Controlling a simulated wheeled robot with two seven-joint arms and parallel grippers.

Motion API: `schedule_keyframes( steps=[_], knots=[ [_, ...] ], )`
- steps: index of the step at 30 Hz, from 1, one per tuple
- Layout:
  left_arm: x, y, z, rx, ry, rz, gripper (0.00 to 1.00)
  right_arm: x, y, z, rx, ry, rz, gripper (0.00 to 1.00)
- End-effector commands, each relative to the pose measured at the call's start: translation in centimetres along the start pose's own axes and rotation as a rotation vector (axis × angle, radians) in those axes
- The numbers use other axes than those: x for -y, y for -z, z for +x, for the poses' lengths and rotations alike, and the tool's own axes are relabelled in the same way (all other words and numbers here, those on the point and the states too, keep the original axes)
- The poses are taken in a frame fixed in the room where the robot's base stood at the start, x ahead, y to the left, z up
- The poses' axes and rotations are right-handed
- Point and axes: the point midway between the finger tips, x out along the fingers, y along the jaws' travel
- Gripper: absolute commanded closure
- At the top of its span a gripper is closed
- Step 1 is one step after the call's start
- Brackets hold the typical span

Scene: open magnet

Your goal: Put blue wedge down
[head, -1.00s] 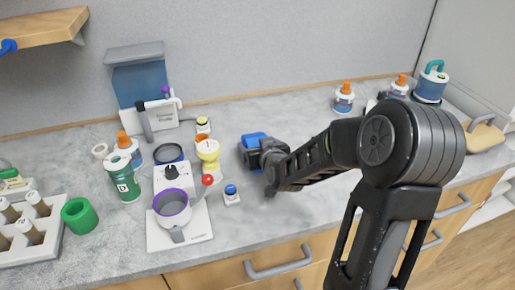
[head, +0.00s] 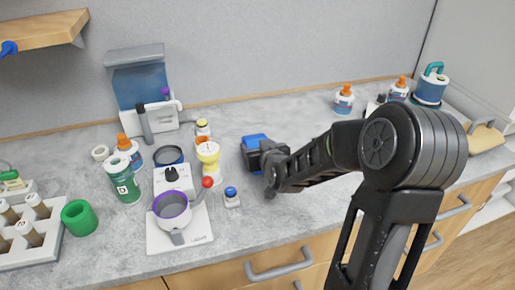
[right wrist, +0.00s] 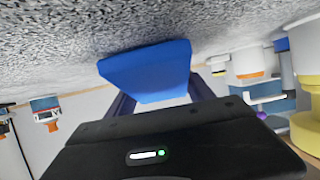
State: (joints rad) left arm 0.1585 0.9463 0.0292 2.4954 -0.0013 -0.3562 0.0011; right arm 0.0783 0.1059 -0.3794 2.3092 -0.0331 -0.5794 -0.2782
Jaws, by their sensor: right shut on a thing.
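The blue wedge (head: 254,140) is low over the countertop (head: 300,222), toward the back middle in the head view. My right gripper (head: 258,154) is shut on it from the right. In the right wrist view the blue wedge (right wrist: 147,70) sits between the fingers, close to the grey speckled counter surface. I cannot tell whether it touches the counter. The gripper hides part of the wedge in the head view. My left gripper is not in view.
Left of the wedge stand a yellow-and-white cup-like item (head: 208,158), a small blue-topped button block (head: 231,197) and a mixer-like device (head: 172,212) with a red knob. Bare counter lies in front of the wedge and behind it.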

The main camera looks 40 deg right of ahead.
Motion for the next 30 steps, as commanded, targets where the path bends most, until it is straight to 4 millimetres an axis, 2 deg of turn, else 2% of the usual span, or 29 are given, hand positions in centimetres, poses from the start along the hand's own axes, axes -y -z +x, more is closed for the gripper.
schedule_keyframes(
  steps=[5,15,19,30],
  knots=[
    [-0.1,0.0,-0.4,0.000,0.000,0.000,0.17,0.0,2.3,-0.9,-0.006,0.000,0.001,0.78],
    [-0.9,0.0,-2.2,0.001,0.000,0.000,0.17,0.0,8.2,-3.4,-0.003,0.000,0.001,0.78],
    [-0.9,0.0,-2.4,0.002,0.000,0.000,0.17,0.0,9.0,-3.7,-0.002,0.001,0.002,0.78],
    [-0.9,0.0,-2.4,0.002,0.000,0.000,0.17,0.0,9.0,-3.7,-0.001,0.001,0.000,0.78]
  ],
)
